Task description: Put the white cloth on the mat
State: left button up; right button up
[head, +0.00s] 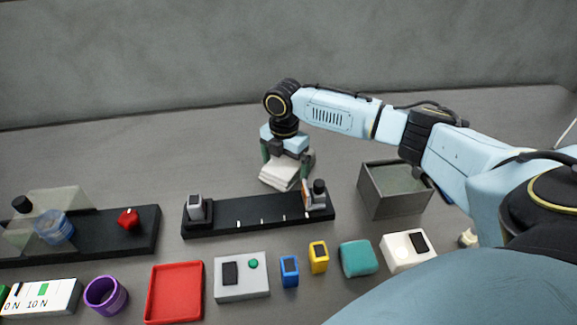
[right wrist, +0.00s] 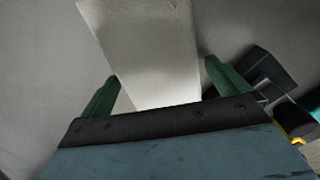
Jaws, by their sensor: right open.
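The white cloth (head: 279,176) is a folded, layered stack on the grey table at the back, just behind the black rail. My right gripper (head: 287,158) points down over it, with its green fingers on either side. In the right wrist view the white cloth (right wrist: 152,55) lies between the two open fingers (right wrist: 158,90); I cannot tell whether they touch it. I cannot pick out a mat with certainty. My left gripper is not in view.
The black rail (head: 262,213) stands in front of the cloth. A grey open bin (head: 393,204) is to its right. A red tray (head: 175,292), a purple cup (head: 105,295), a grey box (head: 241,287) and a teal block (head: 358,258) line the front. The table left of the cloth is clear.

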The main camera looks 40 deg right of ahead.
jog(key=shift+r, duration=0.1)
jog(key=c, duration=1.1)
